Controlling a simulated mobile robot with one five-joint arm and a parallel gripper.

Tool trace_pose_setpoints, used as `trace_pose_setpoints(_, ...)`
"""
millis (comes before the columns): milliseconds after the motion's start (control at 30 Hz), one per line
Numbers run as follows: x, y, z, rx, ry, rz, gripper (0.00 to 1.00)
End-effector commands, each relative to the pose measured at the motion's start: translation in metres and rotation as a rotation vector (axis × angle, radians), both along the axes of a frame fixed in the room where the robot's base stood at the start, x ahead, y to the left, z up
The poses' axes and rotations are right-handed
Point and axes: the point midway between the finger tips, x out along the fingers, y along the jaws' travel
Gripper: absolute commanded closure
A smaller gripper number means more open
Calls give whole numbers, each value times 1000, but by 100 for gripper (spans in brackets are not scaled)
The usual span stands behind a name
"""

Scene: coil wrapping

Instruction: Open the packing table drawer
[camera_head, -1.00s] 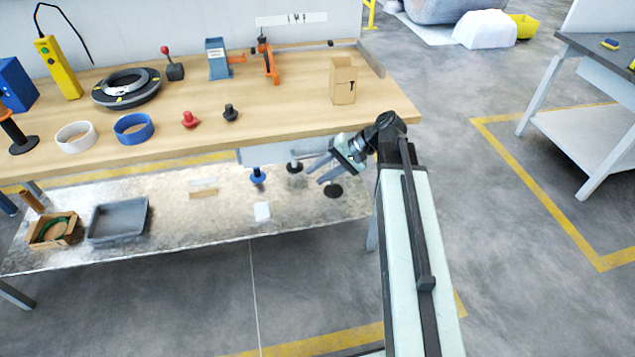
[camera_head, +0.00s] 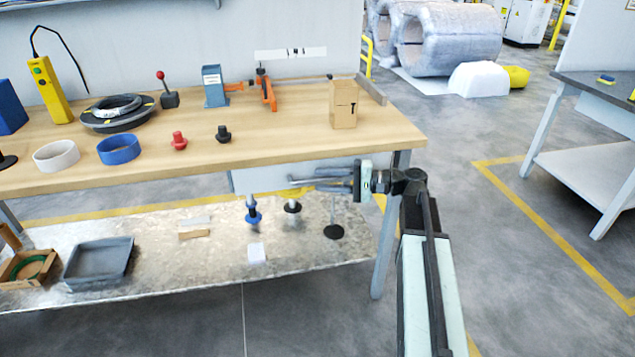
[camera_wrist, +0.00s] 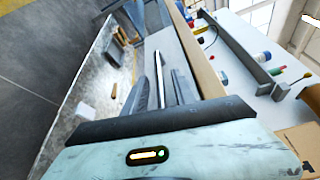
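The packing table (camera_head: 270,140) has a wooden top. Its grey drawer (camera_head: 240,181) hangs under the front edge, right of the middle, and looks closed. In the wrist view the drawer front (camera_wrist: 170,48) is a long grey panel beside the wooden edge. My gripper (camera_head: 295,186) is level with the drawer, in front of it, its fingers pointing left along its face. The fingers look apart, with a narrow gap. In the wrist view a thin pale strip (camera_wrist: 159,75), perhaps the handle, shows between the fingers (camera_wrist: 160,88). Contact cannot be told.
A cardboard box (camera_head: 343,104) stands near the top's right end, above my arm. A metal lower shelf (camera_head: 180,270) holds spools and a grey tray (camera_head: 98,262). A table leg (camera_head: 385,265) stands close to my arm. Open floor lies to the right.

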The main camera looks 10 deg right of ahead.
Motion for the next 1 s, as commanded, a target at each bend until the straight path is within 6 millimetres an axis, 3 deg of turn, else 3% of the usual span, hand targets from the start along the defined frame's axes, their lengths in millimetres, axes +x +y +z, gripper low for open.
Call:
trace_pose_setpoints(133, 6, 14, -2, -1, 0, 1, 67)
trace_pose_setpoints(400, 7, 17, -2, -1, 0, 1, 67)
trace_pose_setpoints(533, 7, 17, -2, -1, -1, 1, 100)
trace_pose_setpoints(1000, 6, 18, -2, -2, 0, 2, 100)
